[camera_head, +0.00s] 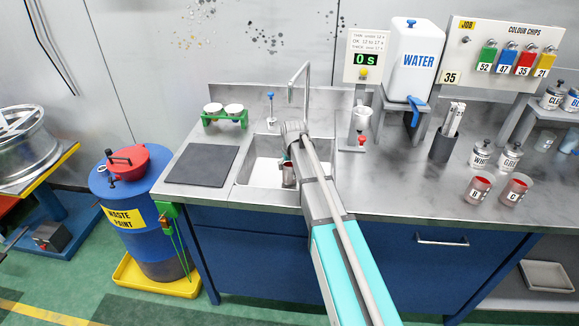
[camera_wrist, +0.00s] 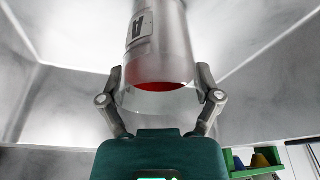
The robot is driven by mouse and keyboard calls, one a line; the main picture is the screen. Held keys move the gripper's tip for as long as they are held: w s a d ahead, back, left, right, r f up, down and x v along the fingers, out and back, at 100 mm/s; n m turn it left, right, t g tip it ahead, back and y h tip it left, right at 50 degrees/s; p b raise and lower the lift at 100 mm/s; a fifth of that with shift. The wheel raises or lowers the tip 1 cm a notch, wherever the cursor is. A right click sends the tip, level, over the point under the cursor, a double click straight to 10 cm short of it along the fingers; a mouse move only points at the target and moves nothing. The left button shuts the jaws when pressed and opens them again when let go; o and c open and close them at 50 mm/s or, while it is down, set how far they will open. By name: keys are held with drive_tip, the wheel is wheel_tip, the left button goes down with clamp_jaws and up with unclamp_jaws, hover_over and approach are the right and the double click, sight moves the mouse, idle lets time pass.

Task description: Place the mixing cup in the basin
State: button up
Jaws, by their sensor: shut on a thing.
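The mixing cup (camera_wrist: 158,45) is a grey cylinder with a dark letter label and red at its near end. My gripper (camera_wrist: 160,98) has its two fingers on either side of it in the wrist view, shut on it. In the head view the cup (camera_head: 289,174) shows partly beside my arm, inside the steel basin (camera_head: 256,187). My gripper's fingers are mostly hidden there. Basin walls (camera_wrist: 50,95) surround the cup in the wrist view. Whether the cup touches the basin floor cannot be told.
A tap (camera_head: 291,85) rises behind the basin. A dark mat (camera_head: 202,165) and a green rack (camera_head: 225,117) with two white cups lie to the left. Two more cups (camera_head: 478,188) (camera_head: 514,190) stand on the counter at right. A blue waste drum (camera_head: 150,225) stands at left.

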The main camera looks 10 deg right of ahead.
drive_tip(key=shift+f, duration=0.15)
drive_tip(key=o, duration=0.9)
drive_tip(key=shift+r, duration=0.2)
drive_tip(key=p+v, duration=1.1)
drive_tip(key=v, duration=0.1)
drive_tip(key=shift+p, duration=0.35)
idle(0.4)
drive_tip(key=s+g, duration=0.3)
drive_tip(key=s, duration=2.3)
drive_tip(key=shift+f+m, duration=0.35)
drive_tip(key=shift+m, duration=0.05)
drive_tip(key=shift+s+a, duration=0.1)
drive_tip(key=shift+s, duration=0.05)
